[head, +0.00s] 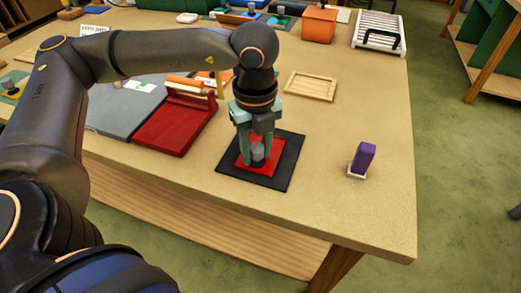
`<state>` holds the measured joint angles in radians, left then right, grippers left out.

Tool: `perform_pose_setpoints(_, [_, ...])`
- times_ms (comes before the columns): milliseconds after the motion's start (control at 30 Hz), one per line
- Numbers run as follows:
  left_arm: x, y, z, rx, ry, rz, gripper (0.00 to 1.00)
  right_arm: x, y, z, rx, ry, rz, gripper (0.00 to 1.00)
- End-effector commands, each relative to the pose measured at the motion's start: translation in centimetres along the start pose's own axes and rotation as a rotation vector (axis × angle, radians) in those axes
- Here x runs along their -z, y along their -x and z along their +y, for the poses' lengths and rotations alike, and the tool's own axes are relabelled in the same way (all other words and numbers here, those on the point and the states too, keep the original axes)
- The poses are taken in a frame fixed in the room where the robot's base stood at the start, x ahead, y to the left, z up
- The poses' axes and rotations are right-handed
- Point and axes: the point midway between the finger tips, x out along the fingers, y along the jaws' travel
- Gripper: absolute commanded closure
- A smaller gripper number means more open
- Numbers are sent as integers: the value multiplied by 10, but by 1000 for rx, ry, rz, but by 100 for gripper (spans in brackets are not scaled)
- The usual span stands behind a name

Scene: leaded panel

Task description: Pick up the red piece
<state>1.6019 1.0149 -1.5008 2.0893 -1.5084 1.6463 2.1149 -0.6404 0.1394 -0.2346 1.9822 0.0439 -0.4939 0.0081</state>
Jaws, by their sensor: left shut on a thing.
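The red piece (271,168) is a flat square with a grey knob (257,152) on top. It is over a dark square mat (286,179) near the table's front edge; I cannot tell whether it touches the mat. My left gripper (258,155) points straight down over the piece, its greenish fingers shut on the knob. The fingers and knob hide part of the red piece. My right gripper is not in view.
A red board (168,132) and a grey board (122,110) lie to the left. A wooden tray (310,86) lies behind, and a purple block (363,157) stands on a small base to the right. An orange box (319,25) and a white rack (379,31) are at the back. The table's right front is mostly clear.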

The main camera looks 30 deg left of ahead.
Motion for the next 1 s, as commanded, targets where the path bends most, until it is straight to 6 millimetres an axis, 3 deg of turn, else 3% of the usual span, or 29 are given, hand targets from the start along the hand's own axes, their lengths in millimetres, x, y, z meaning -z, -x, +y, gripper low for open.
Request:
perform_pose_setpoints(367, [0,3,0,2,0,-1,100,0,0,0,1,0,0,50])
perform_pose_setpoints(600, [0,32,-2,6,-1,0,100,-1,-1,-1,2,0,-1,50])
perform_pose_setpoints(867, [52,94,-9,7,-9,-3,100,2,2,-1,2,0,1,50])
perform_pose_setpoints(1000, [87,107,-14,3,-10,-2,100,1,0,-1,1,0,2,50])
